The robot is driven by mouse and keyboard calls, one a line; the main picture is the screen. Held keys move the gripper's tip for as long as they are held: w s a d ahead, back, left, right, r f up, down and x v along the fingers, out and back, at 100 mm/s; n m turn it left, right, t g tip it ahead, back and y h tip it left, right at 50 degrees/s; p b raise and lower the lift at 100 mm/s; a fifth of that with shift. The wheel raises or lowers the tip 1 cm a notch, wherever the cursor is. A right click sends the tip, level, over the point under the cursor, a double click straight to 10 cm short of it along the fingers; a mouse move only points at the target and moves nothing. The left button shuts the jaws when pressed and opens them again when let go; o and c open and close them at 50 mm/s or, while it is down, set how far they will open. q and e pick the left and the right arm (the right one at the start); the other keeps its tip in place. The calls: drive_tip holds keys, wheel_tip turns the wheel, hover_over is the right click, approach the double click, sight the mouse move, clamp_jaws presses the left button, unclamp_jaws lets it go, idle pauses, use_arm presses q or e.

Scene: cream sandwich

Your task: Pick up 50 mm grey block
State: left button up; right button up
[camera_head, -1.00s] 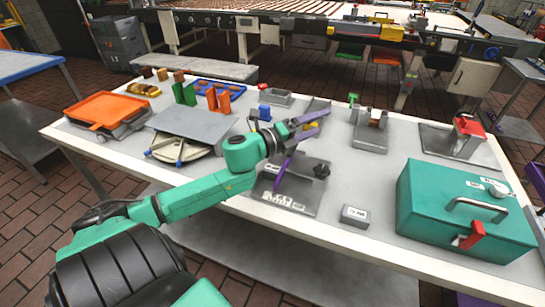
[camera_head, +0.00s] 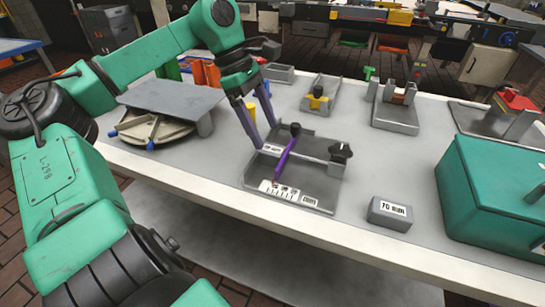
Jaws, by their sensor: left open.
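My left gripper (camera_head: 268,138) points down with its two purple-grey fingers apart, over the back left of a grey measuring fixture (camera_head: 318,187). A small white label (camera_head: 272,149) shows by the fingertips on a grey surface. Its text is too small to read, so I cannot tell if it belongs to the 50 mm grey block. A grey block marked 70 mm (camera_head: 389,212) lies apart at the right, near the table's front edge. My right gripper is not in view.
The fixture carries a purple rod (camera_head: 285,160), a black knob (camera_head: 340,152) and a scale. A teal toolbox (camera_head: 490,195) stands at the right. A round turntable with a grey plate (camera_head: 170,105) is at the left. Grey fixtures stand behind. The table is clear around the 70 mm block.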

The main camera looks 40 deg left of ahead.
sight(271, 148)
use_arm(q)
drive_tip(key=x, duration=0.5)
drive_tip(key=shift+s+f+b, duration=0.15)
drive_tip(key=shift+f+b, duration=0.2)
drive_tip(key=shift+f, duration=0.1)
drive_tip(key=shift+d+r, duration=0.1)
clamp_jaws()
